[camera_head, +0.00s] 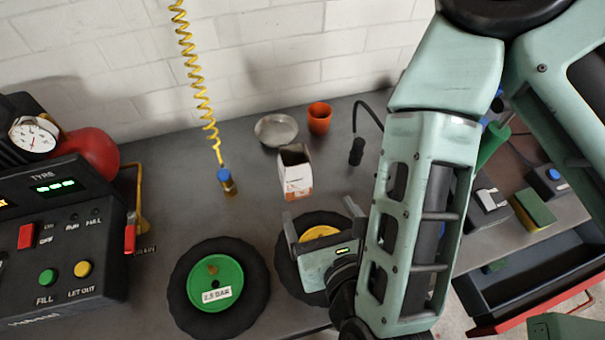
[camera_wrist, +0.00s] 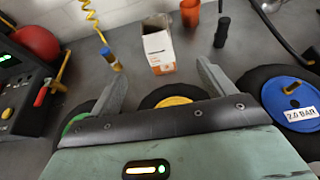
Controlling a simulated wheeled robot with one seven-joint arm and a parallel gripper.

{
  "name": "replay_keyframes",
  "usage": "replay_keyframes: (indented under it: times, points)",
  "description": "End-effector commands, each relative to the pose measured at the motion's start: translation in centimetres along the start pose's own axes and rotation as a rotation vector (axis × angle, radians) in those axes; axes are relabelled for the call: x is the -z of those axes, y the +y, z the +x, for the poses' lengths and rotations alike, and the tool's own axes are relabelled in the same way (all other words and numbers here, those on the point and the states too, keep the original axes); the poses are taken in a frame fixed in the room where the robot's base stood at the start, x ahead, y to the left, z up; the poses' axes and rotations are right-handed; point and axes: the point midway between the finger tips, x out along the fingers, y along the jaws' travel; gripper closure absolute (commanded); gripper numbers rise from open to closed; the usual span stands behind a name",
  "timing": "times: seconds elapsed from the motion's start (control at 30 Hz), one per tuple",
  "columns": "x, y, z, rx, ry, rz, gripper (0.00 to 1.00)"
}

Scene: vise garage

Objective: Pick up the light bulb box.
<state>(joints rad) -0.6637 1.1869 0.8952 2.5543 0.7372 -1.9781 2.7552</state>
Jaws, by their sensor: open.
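The light bulb box (camera_head: 295,174) is a small white carton with an orange-brown band near its base. It stands upright on the grey bench, near the middle of the head view. My gripper (camera_head: 318,222) is open and empty. It is on the near side of the box, apart from it, above a wheel with a yellow hub (camera_head: 318,236). In the wrist view both fingers of my gripper (camera_wrist: 160,78) show, spread wide.
A metal dish (camera_head: 276,130) and an orange cup (camera_head: 319,118) stand behind the box. A yellow coiled hose (camera_head: 200,90) hangs to its left. A green-hubbed wheel (camera_head: 216,283) and the tyre inflator (camera_head: 62,235) are at left. A blue-hubbed wheel (camera_wrist: 290,98) is at right.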

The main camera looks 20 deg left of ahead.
Motion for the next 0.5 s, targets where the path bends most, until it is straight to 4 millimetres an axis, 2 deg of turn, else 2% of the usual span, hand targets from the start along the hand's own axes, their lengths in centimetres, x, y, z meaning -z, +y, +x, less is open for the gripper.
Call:
replay_keyframes:
  times: [0.1, 0.5]
  points:
    - [0.6, -0.1, 1.7, 0.002, -0.004, 0.002, 0.18]
    - [0.6, -0.1, 3.9, 0.000, -0.004, 0.001, 0.18]
